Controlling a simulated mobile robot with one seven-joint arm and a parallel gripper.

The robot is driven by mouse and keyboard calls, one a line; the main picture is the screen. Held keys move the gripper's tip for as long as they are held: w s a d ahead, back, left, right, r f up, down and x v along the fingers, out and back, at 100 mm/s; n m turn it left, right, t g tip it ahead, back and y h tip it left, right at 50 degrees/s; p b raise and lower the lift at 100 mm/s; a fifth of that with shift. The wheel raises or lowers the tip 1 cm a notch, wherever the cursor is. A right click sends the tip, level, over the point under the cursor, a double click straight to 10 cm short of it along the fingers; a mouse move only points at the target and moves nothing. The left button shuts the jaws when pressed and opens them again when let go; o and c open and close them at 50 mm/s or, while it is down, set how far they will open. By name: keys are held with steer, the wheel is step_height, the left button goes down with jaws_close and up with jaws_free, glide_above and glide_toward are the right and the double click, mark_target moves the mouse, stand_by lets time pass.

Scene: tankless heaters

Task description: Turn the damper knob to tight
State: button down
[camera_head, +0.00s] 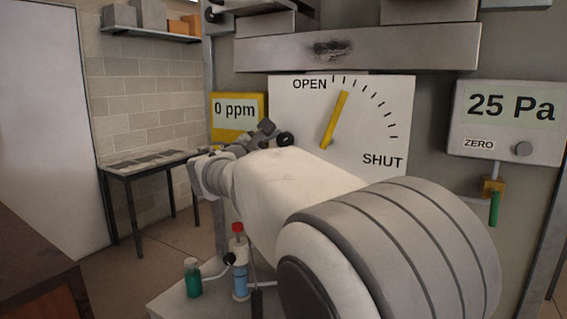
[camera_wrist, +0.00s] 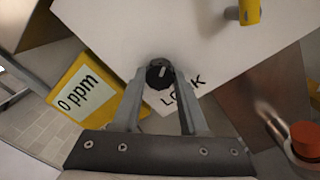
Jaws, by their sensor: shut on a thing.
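The black round knob (camera_wrist: 159,75) has a short white mark on its face. It sits near a corner of the white dial plate (camera_wrist: 105,35), beside lettering that seems to read LOCK and is partly hidden by a finger. My gripper (camera_wrist: 160,80) is shut on the knob, one finger on each side. In the head view the knob (camera_head: 285,139) shows at the plate's lower left, just beyond my arm. A yellow pointer (camera_head: 336,118) on the plate leans right of upright, between OPEN and SHUT and nearer OPEN. My arm hides the plate's lower part.
A yellow meter (camera_head: 238,116) reading 0 ppm hangs close left of the plate. A white gauge (camera_head: 508,120) reading 25 Pa, with its own knob, is at right. Bottles (camera_head: 239,275) stand below my arm. A side table (camera_head: 150,160) is behind left.

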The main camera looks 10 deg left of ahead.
steer(key=shift+m+h+b, duration=0.4)
steer(key=shift+m+b, duration=4.3)
steer(key=shift+m, duration=0.4)
steer(key=shift+c, duration=2.2)
jaws_free()
steer(key=shift+a, duration=0.1)
steer(key=v, duration=1.7)
steer(key=shift+s, duration=0.2)
